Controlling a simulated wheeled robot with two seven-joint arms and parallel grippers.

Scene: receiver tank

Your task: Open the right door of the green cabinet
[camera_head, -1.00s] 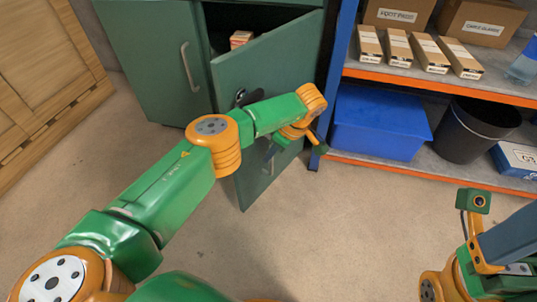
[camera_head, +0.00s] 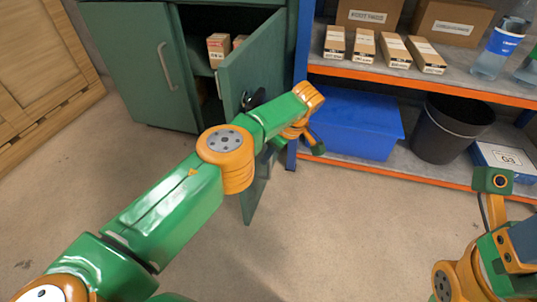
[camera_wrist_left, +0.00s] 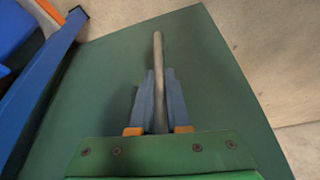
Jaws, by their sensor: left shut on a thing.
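The green cabinet (camera_head: 140,65) stands at the upper left in the head view. Its right door (camera_head: 262,57) is swung partly open towards me, and its left door is shut. In the left wrist view, the grey fingers of my left gripper (camera_wrist_left: 160,78) are shut on the right door's bar handle (camera_wrist_left: 158,55), one on each side. In the head view my left arm hides most of this grip. My right arm is at the lower right edge of the head view, and its fingers cannot be made out clearly.
Small boxes (camera_head: 218,48) sit inside the cabinet. A shelf rack with a blue upright stands close to the right of the door, holding cartons, a blue bin (camera_head: 352,122) and a black bucket (camera_head: 450,127). The floor in front is clear.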

